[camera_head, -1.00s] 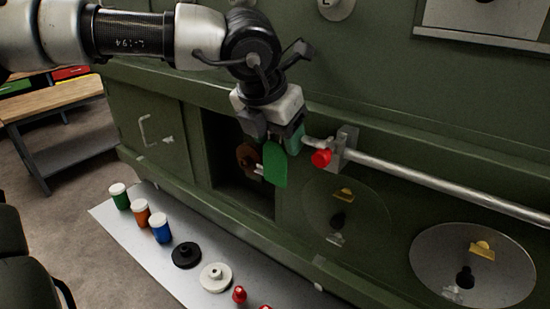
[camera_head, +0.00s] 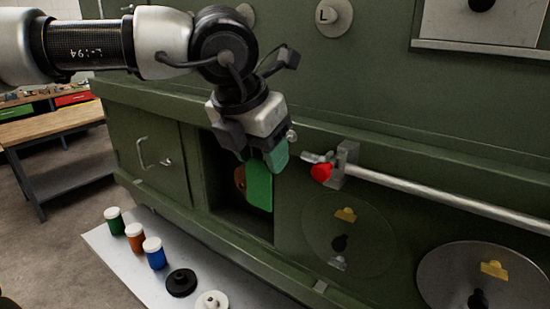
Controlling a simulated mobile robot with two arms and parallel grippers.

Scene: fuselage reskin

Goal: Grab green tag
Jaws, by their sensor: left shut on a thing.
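The green tag (camera_head: 258,186) hangs below my left gripper (camera_head: 259,156), in front of the open recess in the green cabinet. The left gripper points down and is shut on the green tag; its fingertips partly hide the tag's upper part. A brown tag (camera_head: 239,178) shows just left of the green one, partly hidden behind it. My right gripper is not in view.
A metal rail with a red knob (camera_head: 321,172) runs right from beside the gripper. Below, a white strip (camera_head: 105,240) holds green, orange and blue jars (camera_head: 155,253) and a black disc (camera_head: 181,282). A wooden bench (camera_head: 50,124) stands at left.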

